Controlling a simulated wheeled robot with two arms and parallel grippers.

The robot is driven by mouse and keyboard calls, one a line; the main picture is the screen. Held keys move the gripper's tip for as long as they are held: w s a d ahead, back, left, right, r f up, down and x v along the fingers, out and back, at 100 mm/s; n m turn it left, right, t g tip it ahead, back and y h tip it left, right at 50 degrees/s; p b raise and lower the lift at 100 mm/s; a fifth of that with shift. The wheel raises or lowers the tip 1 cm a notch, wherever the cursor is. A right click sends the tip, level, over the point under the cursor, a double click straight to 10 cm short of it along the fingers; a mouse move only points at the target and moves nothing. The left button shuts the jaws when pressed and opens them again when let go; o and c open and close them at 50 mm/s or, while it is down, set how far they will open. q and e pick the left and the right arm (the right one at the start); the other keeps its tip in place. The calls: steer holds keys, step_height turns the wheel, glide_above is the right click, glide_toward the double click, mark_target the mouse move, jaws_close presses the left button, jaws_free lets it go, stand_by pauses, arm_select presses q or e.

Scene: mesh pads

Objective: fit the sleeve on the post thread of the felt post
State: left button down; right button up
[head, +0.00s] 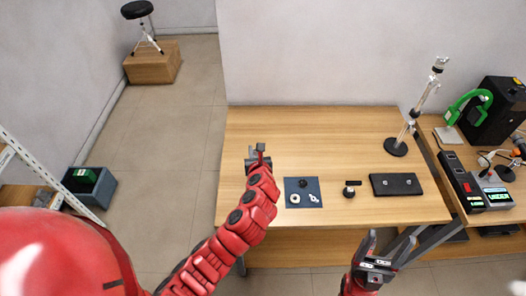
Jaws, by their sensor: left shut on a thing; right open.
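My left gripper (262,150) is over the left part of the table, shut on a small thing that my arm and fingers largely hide. I cannot tell for sure whether it is the sleeve. My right gripper (391,238) is open and empty at the table's front edge. A blue pad (290,184) lies to the right of my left gripper. On it are a dark round piece (303,182), a white ring (295,198) and small white parts (314,198). Right of the pad stands a small black piece (349,192) with a light band. I cannot tell which piece is the felt post.
Devices (491,190) fill the side table. The table's back middle is clear.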

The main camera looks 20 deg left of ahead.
arm_select(q)
steer(key=shift+w+a+f, duration=0.15)
steer(key=shift+w, duration=0.05)
steer(key=shift+s+p, duration=0.1)
steer(key=shift+p, duration=0.2)
steer(key=shift+f+b, duration=2.65)
steer(key=shift+f, duration=1.5)
steer(key=c, duration=0.8)
jaws_free()
steer(key=shift+o, duration=0.2)
steer(key=shift+s, duration=0.1)
steer(key=v, duration=1.7)
steer(key=shift+r+b, duration=0.15)
steer(key=shift+b, duration=0.15)
